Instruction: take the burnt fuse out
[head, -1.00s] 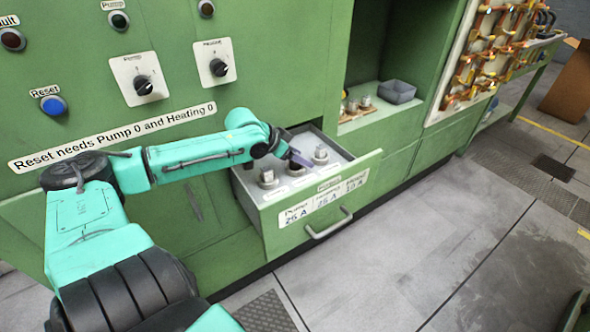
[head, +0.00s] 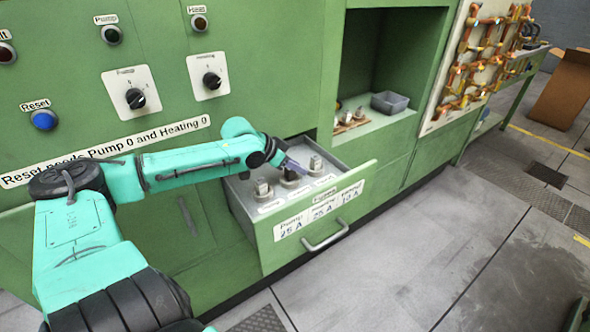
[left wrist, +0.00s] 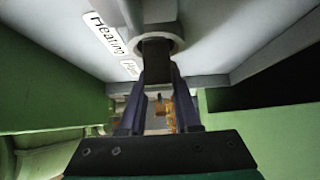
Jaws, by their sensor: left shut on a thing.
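The open green drawer (head: 268,237) has labels on its front for pump, heating and a third fuse. Two pale fuses stand upright in it, the left one (head: 263,188) and the right one (head: 316,164). My left gripper (head: 292,167) reaches in from the left to the middle place, between them. In the left wrist view, its dark fingers (left wrist: 159,100) are shut on a dark fuse (left wrist: 157,60). That fuse is at a pale round socket (left wrist: 160,32), beside the "Heating" label (left wrist: 104,33). The fingers hide part of it. I cannot see my right gripper.
Spare fuses (head: 345,119) stand on a small board in the niche, beside a grey bin (head: 396,103). Two knobs (head: 135,98) (head: 212,81) and a blue reset button (head: 43,121) are on the panel above. The drawer handle (head: 325,236) sticks out over clear floor.

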